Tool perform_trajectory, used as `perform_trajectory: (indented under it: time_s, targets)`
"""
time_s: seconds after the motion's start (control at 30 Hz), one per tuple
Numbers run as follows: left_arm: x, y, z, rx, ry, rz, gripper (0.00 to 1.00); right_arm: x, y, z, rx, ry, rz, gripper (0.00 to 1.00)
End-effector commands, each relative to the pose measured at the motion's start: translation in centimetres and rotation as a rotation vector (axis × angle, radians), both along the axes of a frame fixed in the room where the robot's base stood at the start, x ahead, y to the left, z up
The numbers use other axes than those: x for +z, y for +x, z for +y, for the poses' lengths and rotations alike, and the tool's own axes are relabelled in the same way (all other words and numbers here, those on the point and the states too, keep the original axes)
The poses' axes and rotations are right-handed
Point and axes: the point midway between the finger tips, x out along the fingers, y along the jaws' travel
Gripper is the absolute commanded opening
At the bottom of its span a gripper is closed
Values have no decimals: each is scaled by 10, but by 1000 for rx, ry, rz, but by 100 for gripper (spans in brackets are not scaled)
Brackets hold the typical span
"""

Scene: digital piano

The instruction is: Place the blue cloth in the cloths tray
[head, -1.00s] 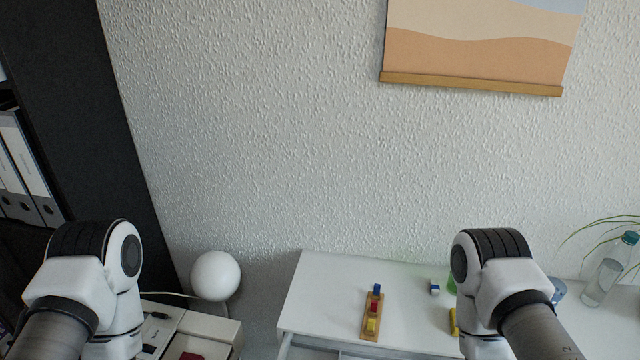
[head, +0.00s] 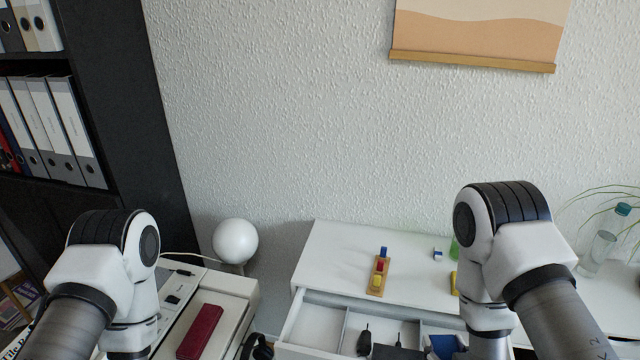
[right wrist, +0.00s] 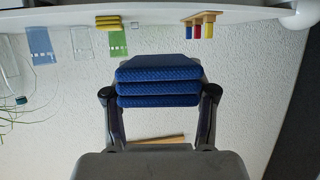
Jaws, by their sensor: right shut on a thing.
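The blue cloth (right wrist: 158,73) is a folded, layered stack in the right wrist view. My right gripper (right wrist: 158,98) is shut on it, with one dark finger at each side, in front of the wall. In the head view a dark blue patch (head: 444,344) shows left of my right arm, over the open drawer; I cannot tell whether it is the held cloth. My left gripper is below the head view's edge; only its arm shows. I cannot make out a cloths tray in either view.
An open white drawer (head: 318,325) with compartments holds dark items. On the desk (head: 335,245) stand a peg toy (head: 379,272), a small blue-white block (head: 438,254), a yellow stack (right wrist: 108,22) and a bottle (head: 603,245). A red case (head: 200,331) lies at left.

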Motion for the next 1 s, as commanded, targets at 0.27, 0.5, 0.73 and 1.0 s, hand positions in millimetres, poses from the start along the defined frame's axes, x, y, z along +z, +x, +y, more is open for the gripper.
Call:
perform_trajectory:
  time_s: [0.27,0.5,0.73,1.0]
  targets:
    - [-33,-1,0,0,0,1,40,1,36,51,113,-3,-3,33]
    - [-31,0,0,0,0,1,40,-21,33,55,82,2,2,33]
    - [-31,0,0,0,0,1,40,-23,32,54,74,0,0,33]
    - [-31,0,0,0,0,1,40,-20,33,53,66,-1,-2,33]
